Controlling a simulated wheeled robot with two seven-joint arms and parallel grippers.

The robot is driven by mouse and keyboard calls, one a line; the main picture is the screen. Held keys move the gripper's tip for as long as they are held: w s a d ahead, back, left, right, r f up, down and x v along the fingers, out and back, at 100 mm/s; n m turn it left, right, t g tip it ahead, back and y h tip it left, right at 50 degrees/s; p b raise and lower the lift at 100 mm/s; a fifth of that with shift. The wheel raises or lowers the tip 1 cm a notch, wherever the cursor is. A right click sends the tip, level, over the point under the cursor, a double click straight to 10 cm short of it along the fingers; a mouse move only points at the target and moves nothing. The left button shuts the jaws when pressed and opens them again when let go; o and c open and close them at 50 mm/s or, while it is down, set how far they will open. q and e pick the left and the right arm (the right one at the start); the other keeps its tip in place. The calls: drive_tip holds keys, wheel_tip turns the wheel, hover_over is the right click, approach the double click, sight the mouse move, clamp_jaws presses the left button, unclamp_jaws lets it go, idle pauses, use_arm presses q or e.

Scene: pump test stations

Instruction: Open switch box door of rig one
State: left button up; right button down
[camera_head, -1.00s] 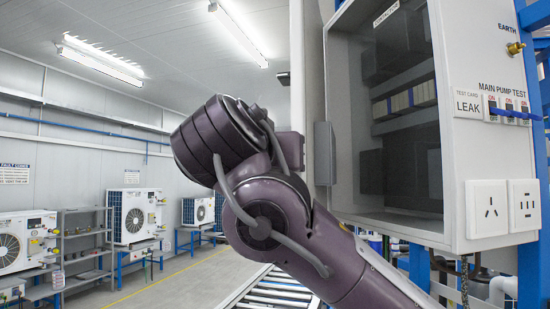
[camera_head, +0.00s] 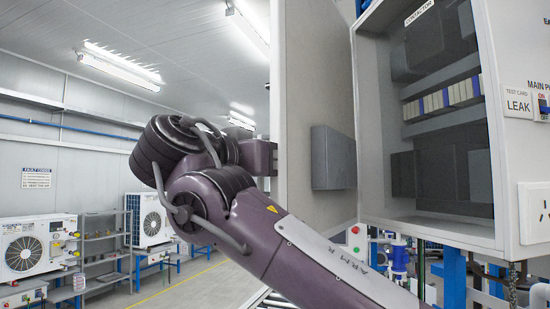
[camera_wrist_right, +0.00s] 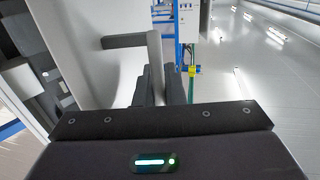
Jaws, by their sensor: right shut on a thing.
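The switch box (camera_head: 508,120) is at the right of the head view, with dark components and a row of pale terminals inside. Its door (camera_head: 312,90) stands swung out to the left, its inner face showing with a grey box (camera_head: 333,158) on it. My right arm reaches up to the door's outer side, where the door hides the gripper's tips. In the wrist view the door (camera_wrist_right: 85,40) is at the left, and my right gripper (camera_wrist_right: 160,88) is shut on the grey door handle (camera_wrist_right: 155,55). My left gripper is in neither view.
White outdoor units (camera_head: 38,245) and a metal shelf (camera_head: 100,250) stand along the far left wall. A yellow line marks open floor. Blue framework and pipes (camera_head: 398,258) are below the box. A socket (camera_head: 536,210) is on the box's side.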

drive_tip(key=shift+w+a, duration=0.35)
drive_tip(key=shift+a, duration=0.15)
drive_tip(key=c, duration=2)
unclamp_jaws()
drive_tip(key=o, duration=0.5)
drive_tip(key=shift+s+d, duration=0.15)
drive_tip(key=shift+d, duration=0.05)
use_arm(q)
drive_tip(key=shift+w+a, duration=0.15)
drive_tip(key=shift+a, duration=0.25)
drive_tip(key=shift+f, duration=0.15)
use_arm(e)
drive_tip(key=shift+a, duration=0.1)
